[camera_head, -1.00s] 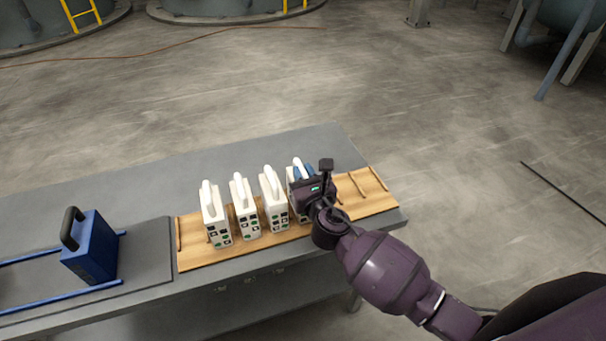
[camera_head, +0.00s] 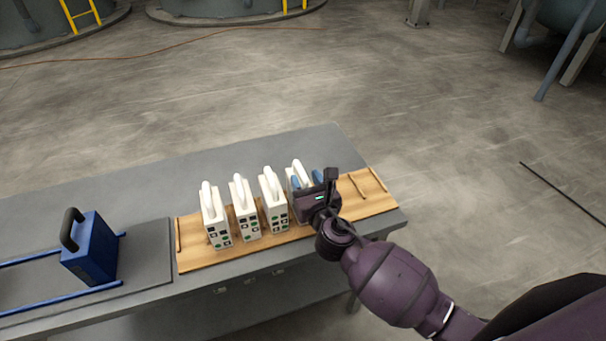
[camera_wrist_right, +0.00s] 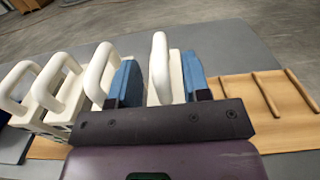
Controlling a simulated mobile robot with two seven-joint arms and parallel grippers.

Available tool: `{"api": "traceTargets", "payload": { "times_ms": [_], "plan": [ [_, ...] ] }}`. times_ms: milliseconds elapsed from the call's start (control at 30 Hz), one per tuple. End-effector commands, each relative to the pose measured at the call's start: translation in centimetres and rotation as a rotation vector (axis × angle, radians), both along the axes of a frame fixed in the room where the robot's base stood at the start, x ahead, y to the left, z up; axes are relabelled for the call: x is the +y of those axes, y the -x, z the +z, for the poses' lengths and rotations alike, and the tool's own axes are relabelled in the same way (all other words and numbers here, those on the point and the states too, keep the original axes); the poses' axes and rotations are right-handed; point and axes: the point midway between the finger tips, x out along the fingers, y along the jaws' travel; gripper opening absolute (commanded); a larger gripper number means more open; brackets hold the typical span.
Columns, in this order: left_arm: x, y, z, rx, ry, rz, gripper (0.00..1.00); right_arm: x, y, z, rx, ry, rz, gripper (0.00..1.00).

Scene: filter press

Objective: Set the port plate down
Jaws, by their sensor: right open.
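Several white plates with loop handles stand upright in a row on a wooden board (camera_head: 190,257). The rightmost white plate (camera_head: 297,167) is at my right gripper (camera_head: 307,181), which partly hides it. In the right wrist view, my right gripper (camera_wrist_right: 160,80) is open, with its blue fingers on either side of that plate's white handle (camera_wrist_right: 159,65), and gaps show beside the handle. The plate's lower part is hidden, but it appears to stand on the board. I cannot tell from its hidden face which plate is the port plate. My left gripper is not in view.
A blue block with a black handle (camera_head: 89,247) stands between blue rails on the left of the grey table (camera_head: 240,155). Wooden strips (camera_head: 358,184) mark bare board at the right. Clear table lies behind the row.

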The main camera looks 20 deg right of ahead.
Motion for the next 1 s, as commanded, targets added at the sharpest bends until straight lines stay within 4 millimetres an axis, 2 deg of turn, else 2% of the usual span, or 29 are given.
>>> {"api": "traceTargets", "payload": {
  "times_ms": [200, 400, 600, 833, 933, 1000],
  "plan": [
    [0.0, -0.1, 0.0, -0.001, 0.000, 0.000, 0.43, -0.2, 4.5, -0.1, 0.002, -0.001, 0.000, 0.43],
    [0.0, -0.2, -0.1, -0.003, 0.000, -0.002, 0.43, -0.2, 7.7, -0.1, 0.002, -0.001, 0.000, 0.43],
    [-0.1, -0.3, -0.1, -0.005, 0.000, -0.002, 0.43, -0.3, 9.3, 0.0, 0.000, -0.001, 0.000, 0.43],
    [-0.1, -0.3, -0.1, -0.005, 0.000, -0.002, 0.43, -0.4, 9.7, -0.1, 0.006, -0.020, -0.002, 0.43],
    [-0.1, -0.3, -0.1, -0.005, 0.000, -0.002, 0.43, -0.9, 10.1, -1.0, 0.043, -0.129, -0.014, 0.43],
    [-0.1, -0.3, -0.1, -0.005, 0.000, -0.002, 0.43, -1.5, 10.5, -2.0, 0.090, -0.280, -0.034, 0.43]
  ]
}}
